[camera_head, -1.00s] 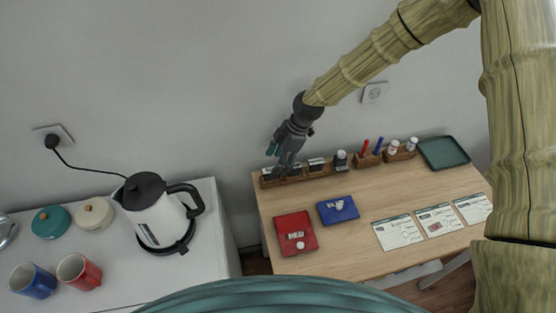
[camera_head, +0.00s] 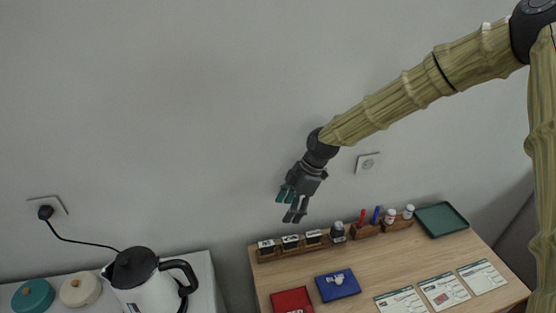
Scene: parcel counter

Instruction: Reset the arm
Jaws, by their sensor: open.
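My gripper (camera_head: 288,207) hangs at the end of my arm, in front of the grey wall and above the back left part of the wooden desk (camera_head: 400,264). Its fingers point down and to the left. It is open, and nothing shows between the fingers. It is apart from the wooden holder (camera_head: 290,249) with several small dark items, which stands below it along the desk's back edge.
A red tray (camera_head: 291,300), a blue tray (camera_head: 337,285) and several printed cards (camera_head: 440,291) lie on the desk. A green tray (camera_head: 441,219) sits at the back right. A kettle (camera_head: 145,285) stands on the left counter. The wall socket (camera_head: 367,163) is beside my arm.

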